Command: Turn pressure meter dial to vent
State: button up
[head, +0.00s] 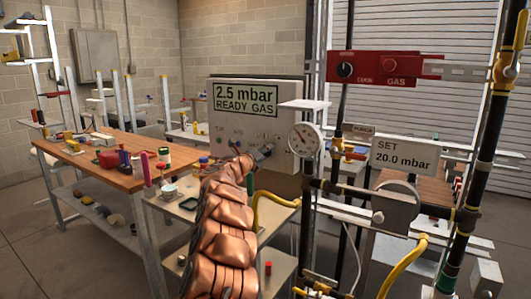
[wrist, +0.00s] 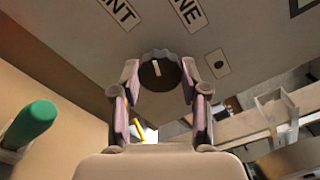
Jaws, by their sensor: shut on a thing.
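The pressure meter (head: 290,100) is a grey box with a screen reading "2.5 mbar READY GAS". In the wrist view its dial (wrist: 158,72) is a dark round knob with a short pale mark. Partly cut labels on the panel, ending in "NT" (wrist: 122,12) and "NE" (wrist: 190,14), lie above the dial, with a smaller label to its right. The mark runs nearly straight up, tilted slightly left. My gripper (wrist: 160,78) has its fingers on either side of the dial, shut on it. In the head view my gripper (head: 262,152) is at the panel's lower front and hides the dial.
A gauge (head: 304,139), black pipes and a red gas panel (head: 375,68) stand close to the right. A wooden workbench (head: 110,157) with tools is at the left. A green-handled thing (wrist: 32,125) is at the wrist view's left.

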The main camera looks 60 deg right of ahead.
jog(key=o, duration=1.1)
jog(key=shift+o, duration=0.2)
jog(key=shift+a, duration=0.15)
jog(key=a, duration=1.1)
jog(key=shift+s+a, duration=0.25)
jog(key=shift+a, duration=0.1)
